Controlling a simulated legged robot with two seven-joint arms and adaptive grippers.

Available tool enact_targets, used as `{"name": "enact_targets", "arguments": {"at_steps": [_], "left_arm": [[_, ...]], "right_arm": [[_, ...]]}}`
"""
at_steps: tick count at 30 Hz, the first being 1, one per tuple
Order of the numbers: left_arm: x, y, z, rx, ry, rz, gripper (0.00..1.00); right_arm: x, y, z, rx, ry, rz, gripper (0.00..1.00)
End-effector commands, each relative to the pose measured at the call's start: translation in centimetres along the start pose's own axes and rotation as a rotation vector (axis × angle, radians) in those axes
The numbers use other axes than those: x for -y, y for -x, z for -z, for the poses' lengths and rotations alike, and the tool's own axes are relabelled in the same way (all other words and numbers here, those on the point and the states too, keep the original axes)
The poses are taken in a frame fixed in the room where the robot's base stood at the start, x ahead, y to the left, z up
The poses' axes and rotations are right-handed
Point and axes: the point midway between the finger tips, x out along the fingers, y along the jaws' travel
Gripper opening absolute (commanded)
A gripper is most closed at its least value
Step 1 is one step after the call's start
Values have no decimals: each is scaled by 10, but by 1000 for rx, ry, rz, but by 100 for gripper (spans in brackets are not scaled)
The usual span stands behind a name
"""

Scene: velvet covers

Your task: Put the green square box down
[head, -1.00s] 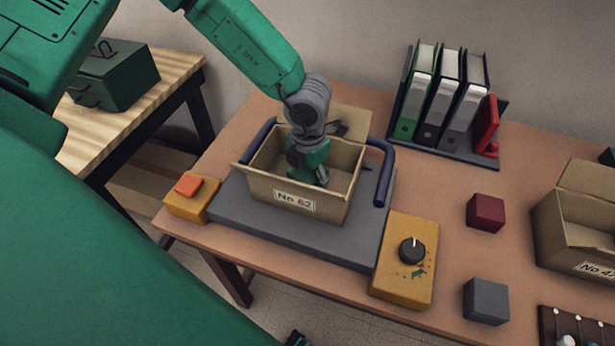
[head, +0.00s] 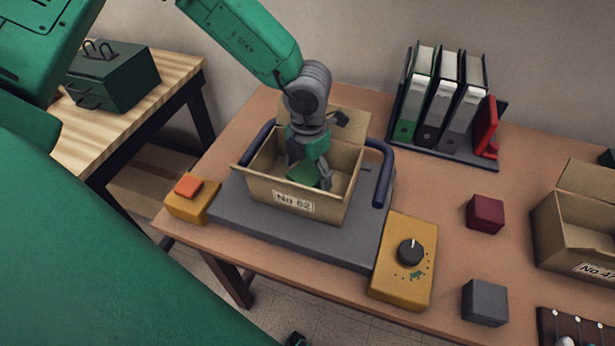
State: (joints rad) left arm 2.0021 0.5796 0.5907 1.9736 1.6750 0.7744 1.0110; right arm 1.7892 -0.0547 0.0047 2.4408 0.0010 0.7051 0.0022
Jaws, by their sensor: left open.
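A green square box (head: 303,174) lies inside the open cardboard box labelled No 62 (head: 257,184); its lower part is hidden by the front wall. My left gripper (head: 310,170) reaches down into the cardboard box from above. Its fingers are open, at and just above the green box, and partly cover it. I cannot tell whether a finger still touches it.
The cardboard box stands on a grey platform (head: 240,222) with dark blue side rails. An orange button unit (head: 188,200) and a yellow dial unit (head: 405,275) flank it. Red (head: 486,213) and grey (head: 485,302) cubes, binders (head: 440,105) and another cardboard box (head: 570,235) stand to the right.

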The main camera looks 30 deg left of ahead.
Motion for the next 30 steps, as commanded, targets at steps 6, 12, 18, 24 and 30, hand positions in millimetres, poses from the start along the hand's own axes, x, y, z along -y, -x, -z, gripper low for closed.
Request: {"name": "enact_targets", "arguments": {"at_steps": [6,12,18,24,30], "left_arm": [[-1,50,-1,3,1,2,78],[-1,79,0,1,1,3,78],[-1,88,0,-1,0,2,78],[0,88,0,-2,0,1,78],[-1,88,0,-1,0,2,78]], "right_arm": [[0,4,0,0,0,0,40],[0,6,0,0,0,0,40],[0,7,0,0,0,0,40],[0,7,0,0,0,0,40],[0,7,0,0,0,0,40]]}}
